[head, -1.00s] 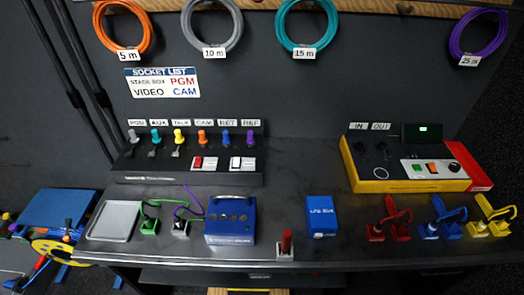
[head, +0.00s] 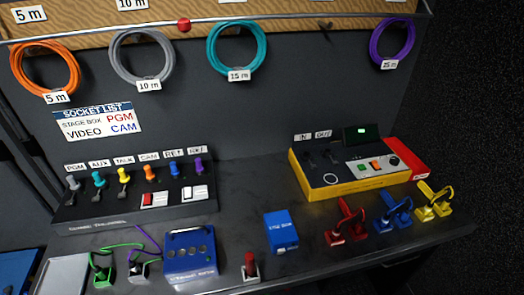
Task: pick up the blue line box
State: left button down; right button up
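The blue line box (head: 281,231) sits on the dark bench top in the head view, a little right of centre and near the front. It has white lettering on its top and a small light part at its front edge. It stands apart from the larger blue box (head: 190,254) on its left and the red connectors (head: 347,224) on its right. Neither of my grippers shows in the head view.
A red-handled switch (head: 250,267) stands left of the line box at the front edge. Blue (head: 394,214) and yellow (head: 434,202) connectors lie at the right. A yellow-sided console (head: 350,168) is behind. Bench (head: 245,195) behind the line box is clear.

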aim_at(281, 233)
jog(key=z, duration=1.65)
jog(key=k, duration=0.85)
jog(key=u, duration=1.3)
jog(key=i, duration=0.5)
